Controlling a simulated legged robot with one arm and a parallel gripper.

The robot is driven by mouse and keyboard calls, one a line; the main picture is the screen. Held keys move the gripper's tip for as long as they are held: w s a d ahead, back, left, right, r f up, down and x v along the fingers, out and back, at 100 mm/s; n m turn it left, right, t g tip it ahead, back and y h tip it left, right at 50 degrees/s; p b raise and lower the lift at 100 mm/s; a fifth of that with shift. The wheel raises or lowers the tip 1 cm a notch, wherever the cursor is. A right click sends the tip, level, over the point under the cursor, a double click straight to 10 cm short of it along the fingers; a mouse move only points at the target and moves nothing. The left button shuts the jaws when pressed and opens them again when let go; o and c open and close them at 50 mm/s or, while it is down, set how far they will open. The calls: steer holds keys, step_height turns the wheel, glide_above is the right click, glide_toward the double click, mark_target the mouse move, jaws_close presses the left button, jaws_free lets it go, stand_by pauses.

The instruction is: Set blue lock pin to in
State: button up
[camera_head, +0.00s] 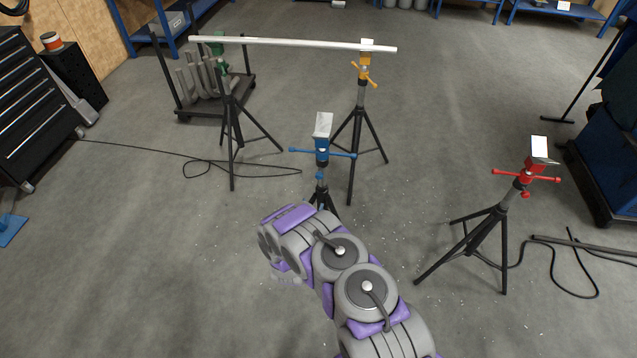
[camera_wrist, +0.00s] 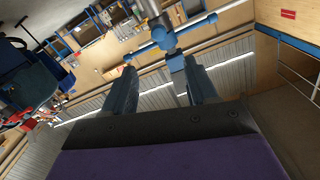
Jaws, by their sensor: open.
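A blue stand head (camera_head: 322,150) with a long crossbar sits on a black tripod at the centre of the head view, with a pale plate on top. A small blue piece (camera_head: 320,176) on the post below may be the lock pin; whether it is in or out cannot be told. In the wrist view the blue crossbar and hub (camera_wrist: 163,38) appear tilted just beyond the fingertips, with a grey post above. My gripper (camera_wrist: 160,68) is open, its two blue fingers apart and nothing clearly held between them. My arm hides the gripper in the head view.
A red-headed tripod (camera_head: 525,178) stands at right. Yellow (camera_head: 364,70) and green (camera_head: 218,48) tripods stand behind, with a long pale bar (camera_head: 290,43) across them. Black cables (camera_head: 240,165) lie on the floor. Floor left of the blue stand is mostly clear.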

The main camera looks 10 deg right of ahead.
mark_target(319, 177)
steer(key=b+x, duration=0.4)
steer(key=x, duration=1.2)
steer(key=shift+d+f+b, duration=0.1)
steer(key=shift+f+b, duration=0.05)
steer(key=shift+b, duration=0.25)
jaws_close()
